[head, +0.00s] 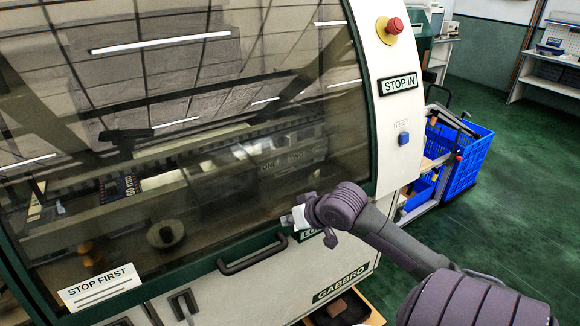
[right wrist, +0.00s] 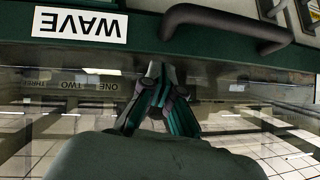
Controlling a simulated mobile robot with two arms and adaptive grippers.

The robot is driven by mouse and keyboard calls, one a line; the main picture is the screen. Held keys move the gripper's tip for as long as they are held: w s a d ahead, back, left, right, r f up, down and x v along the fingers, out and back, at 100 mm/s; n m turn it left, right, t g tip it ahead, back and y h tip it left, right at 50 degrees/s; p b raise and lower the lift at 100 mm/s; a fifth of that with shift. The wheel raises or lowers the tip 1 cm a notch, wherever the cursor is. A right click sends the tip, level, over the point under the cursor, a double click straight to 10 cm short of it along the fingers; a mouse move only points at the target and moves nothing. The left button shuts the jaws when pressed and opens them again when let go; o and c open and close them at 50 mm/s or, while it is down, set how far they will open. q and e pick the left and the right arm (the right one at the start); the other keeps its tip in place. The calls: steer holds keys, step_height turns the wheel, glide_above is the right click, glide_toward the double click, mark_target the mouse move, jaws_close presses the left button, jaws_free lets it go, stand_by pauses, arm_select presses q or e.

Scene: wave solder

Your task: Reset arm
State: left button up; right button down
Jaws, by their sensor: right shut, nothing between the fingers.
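My right arm comes in from the lower right of the head view. Its gripper (head: 298,218) is at the lower right of the machine's dark glass cover, right of the cover's handle (head: 252,254). In the right wrist view, its fingers (right wrist: 158,86) are together and empty, in front of the glass. I cannot tell whether they touch it. The handle (right wrist: 228,24) and a white WAVE label (right wrist: 80,25) show upside down there. My left arm and gripper are not in view.
The wave solder machine fills the left and middle. Green floor (head: 500,215) is open at the right.

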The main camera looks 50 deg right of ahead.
steer(key=b+v, duration=0.1)
steer(key=v, duration=0.9)
steer(key=d+f+m+g+h, duration=0.1)
steer(key=d+f, duration=0.3)
steer(key=f, duration=0.6)
steer(key=d+f+m+g, duration=0.15)
steer(key=d+f, duration=0.25)
steer(key=f, duration=0.7)
steer(key=s+a+f+g, duration=0.1)
steer(key=s+f, duration=0.2)
steer(key=f, duration=0.6)
steer(key=s+a+f+g, duration=0.1)
steer(key=s+a+f, duration=0.15)
steer(key=f, duration=0.65)
steer(key=s+a+f+n+g, duration=0.1)
steer(key=s+a+f+n, duration=0.1)
steer(key=s+a+f, duration=0.4)
steer(key=s+a+f+n+g, duration=0.15)
steer(key=s+f, duration=0.25)
steer(key=f, duration=0.4)
steer(key=s+a+f+n, duration=0.2)
steer(key=s+a+f, duration=0.2)
steer(key=s+a, duration=0.3)
steer(key=s+a+f+n+g+y, duration=0.1)
steer(key=s+a+f+n, duration=0.2)
steer(key=s+a, duration=0.5)
steer(key=shift+a+f, duration=0.35)
steer(key=shift+f, duration=0.55)
